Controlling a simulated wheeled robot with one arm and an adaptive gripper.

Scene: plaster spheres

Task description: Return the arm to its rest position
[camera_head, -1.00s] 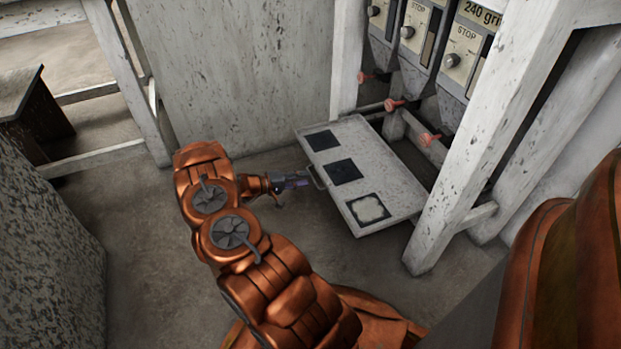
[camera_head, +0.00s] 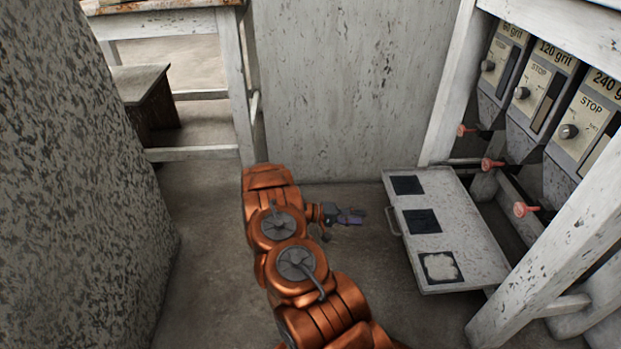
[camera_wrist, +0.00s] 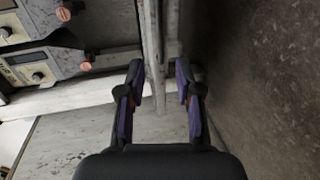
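My copper-coloured arm reaches forward from the bottom of the head view, bent at its joints. My gripper (camera_head: 352,216) is low, left of the pull-out board and apart from its handle (camera_head: 392,221). In the wrist view my gripper (camera_wrist: 160,92) has its two purple-lined fingers spread apart with nothing between them. The floor and a pale upright edge show beyond the fingers.
The white board (camera_head: 468,225) with dark squares and a pale patch juts from a frame at right. Grit dispensers (camera_head: 505,65) with pink-orange levers (camera_head: 492,163) stand above. A speckled block (camera_head: 75,180) is at left, a dark stool (camera_head: 145,95) behind. Floor (camera_head: 205,250) between is clear.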

